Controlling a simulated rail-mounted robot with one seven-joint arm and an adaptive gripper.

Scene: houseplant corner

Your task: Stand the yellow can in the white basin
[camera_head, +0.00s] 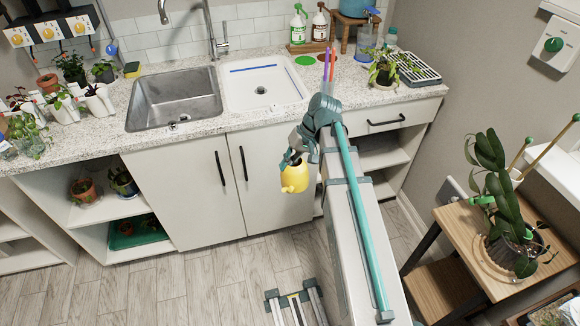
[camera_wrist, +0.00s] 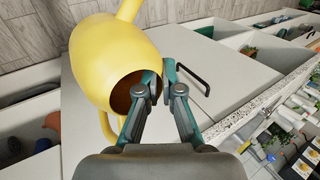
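The yellow can (camera_head: 295,177) hangs from my gripper (camera_head: 294,156) in front of the white cabinet doors, lower than the counter top. In the wrist view the can (camera_wrist: 112,45) shows its round dark opening toward me and its spout pointing away. My gripper's fingers (camera_wrist: 160,85) are closed at the rim, one finger over the opening and one outside it. The white basin (camera_head: 287,92) is set in the counter, up and left of the can. It has a drain and a blue strip near its back and looks otherwise empty.
A steel sink (camera_head: 170,97) lies left of the basin. The counter's front edge (camera_head: 222,122) is between can and basin. A faucet (camera_head: 212,40) rises behind the sinks. A potted plant (camera_head: 385,72) and a drying rack (camera_head: 415,70) stand to the right.

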